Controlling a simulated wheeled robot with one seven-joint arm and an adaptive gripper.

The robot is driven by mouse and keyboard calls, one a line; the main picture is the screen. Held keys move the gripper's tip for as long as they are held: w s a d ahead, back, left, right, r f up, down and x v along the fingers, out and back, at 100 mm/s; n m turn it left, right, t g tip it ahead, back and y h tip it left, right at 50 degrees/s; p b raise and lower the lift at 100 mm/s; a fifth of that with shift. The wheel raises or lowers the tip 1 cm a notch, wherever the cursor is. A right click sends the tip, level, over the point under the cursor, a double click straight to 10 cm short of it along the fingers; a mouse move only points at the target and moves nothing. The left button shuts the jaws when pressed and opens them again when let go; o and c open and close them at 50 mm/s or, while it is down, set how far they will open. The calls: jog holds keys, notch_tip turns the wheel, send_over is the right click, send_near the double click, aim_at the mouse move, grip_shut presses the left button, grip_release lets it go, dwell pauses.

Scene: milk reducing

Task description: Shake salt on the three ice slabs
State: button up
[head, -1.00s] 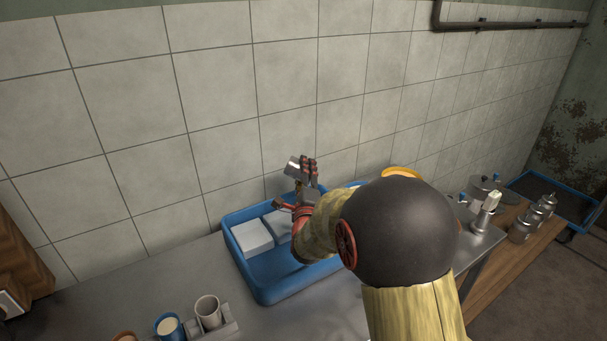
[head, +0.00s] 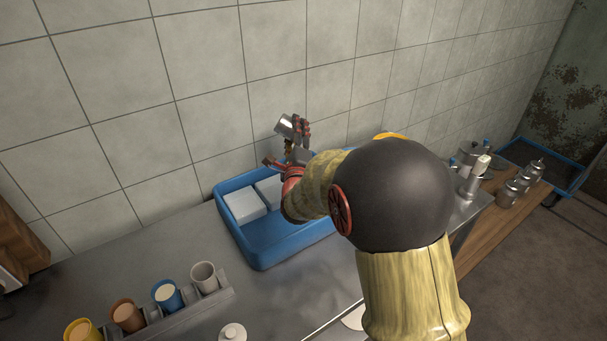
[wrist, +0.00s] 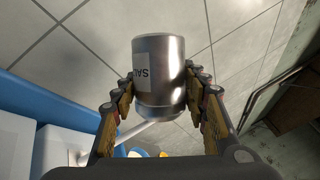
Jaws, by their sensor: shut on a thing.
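My gripper (head: 297,138) is shut on a metal salt shaker (head: 284,126) above the back of a blue tray (head: 262,257). My arm hides the right part of the tray, so I cannot see a third slab in the head view. Whether salt is falling cannot be told.
Several cups, including a grey one (head: 205,277), stand in a metal holder at the front left. A white-lidded item (head: 232,332) is at the front edge. Metal canisters (head: 511,192) stand on a wooden surface at the right. The tiled wall is close behind the tray.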

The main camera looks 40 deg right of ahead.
jog(key=shift+r, duration=0.4)
jog(key=shift+f, duration=1.8)
jog(key=a, duration=1.1)
jog(key=shift+w, duration=0.3)
dwell(0.8)
jog(key=shift+d, duration=0.1)
dwell(2.1)
